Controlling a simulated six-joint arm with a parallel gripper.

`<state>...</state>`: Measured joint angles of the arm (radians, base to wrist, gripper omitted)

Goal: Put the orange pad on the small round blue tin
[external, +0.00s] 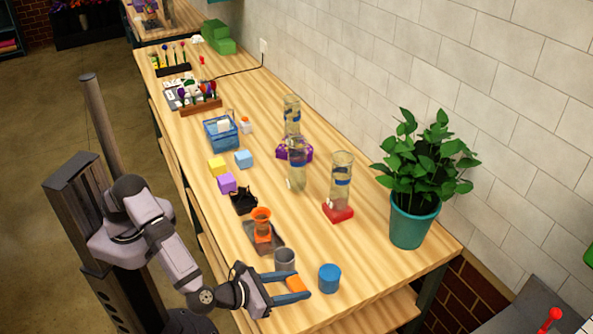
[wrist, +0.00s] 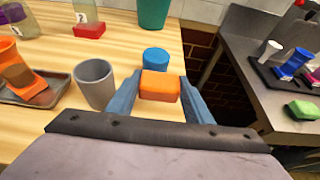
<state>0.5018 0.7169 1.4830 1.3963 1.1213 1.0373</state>
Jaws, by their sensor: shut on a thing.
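The orange pad (wrist: 160,86) is a small block held between the two blue fingers of my gripper (wrist: 160,92) in the wrist view. In the external view the pad (external: 296,284) shows between the fingers of my gripper (external: 293,284). The small round blue tin (external: 329,278) stands upright on the table, just to the right of the gripper and apart from it. In the wrist view the tin (wrist: 155,60) is just beyond the pad, its lower part hidden by the pad. Its visible top is bare.
A grey cup (wrist: 95,83) stands close to the left of my gripper. An orange vase (external: 262,228) stands on a dark tray. Glass vases, one on a red base (external: 338,213), and a teal plant pot (external: 412,222) are farther back. The table's right edge is near the tin.

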